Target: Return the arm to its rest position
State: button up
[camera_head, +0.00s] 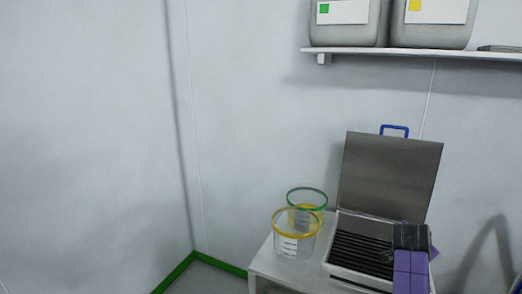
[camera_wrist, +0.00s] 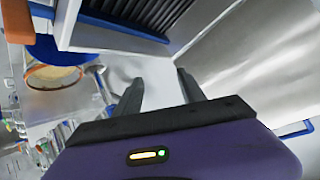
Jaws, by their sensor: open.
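My gripper (camera_head: 410,238) has a purple body and dark fingers. In the head view it is at the front right corner of a box-like unit (camera_head: 355,284) with dark slats and a raised grey lid (camera_head: 390,177). In the wrist view my gripper (camera_wrist: 160,85) has its two fingers apart, with nothing between them. The slatted part (camera_wrist: 135,12) shows beyond the fingers at the top, and the lid (camera_wrist: 250,55) fills the right side. The head view does not clearly show the fingertips. Most of my arm is out of view.
Two clear tubs, one yellow-rimmed (camera_head: 294,246) and one green-rimmed (camera_head: 307,191), stand on the white table (camera_head: 273,268) left of the unit. A wall shelf (camera_head: 420,53) with large containers is above. The lid has a blue handle (camera_head: 395,129). Open space lies left.

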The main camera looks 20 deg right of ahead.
jog(key=s+a+n+t+y, duration=0.1)
jog(key=s+a+n+t, duration=0.3)
jog(key=a, duration=0.6)
jog(key=s+a+n+t+y, duration=0.2)
jog(key=a+n+t, duration=0.3)
jog(key=a, duration=0.5)
jog(key=s+a+n+t+y, duration=0.1)
jog(key=s+a+n+t, duration=0.25)
jog(key=a+n, duration=0.5)
jog(key=s+a+g+y, duration=0.1)
jog(key=s+a+y, duration=0.5)
jog(key=s+a, duration=1.3)
jog(key=s, duration=0.5)
jog(key=shift+a+f+n+g, duration=0.3)
jog(key=shift+a+n+g, duration=0.05)
jog(key=shift+a, duration=0.05)
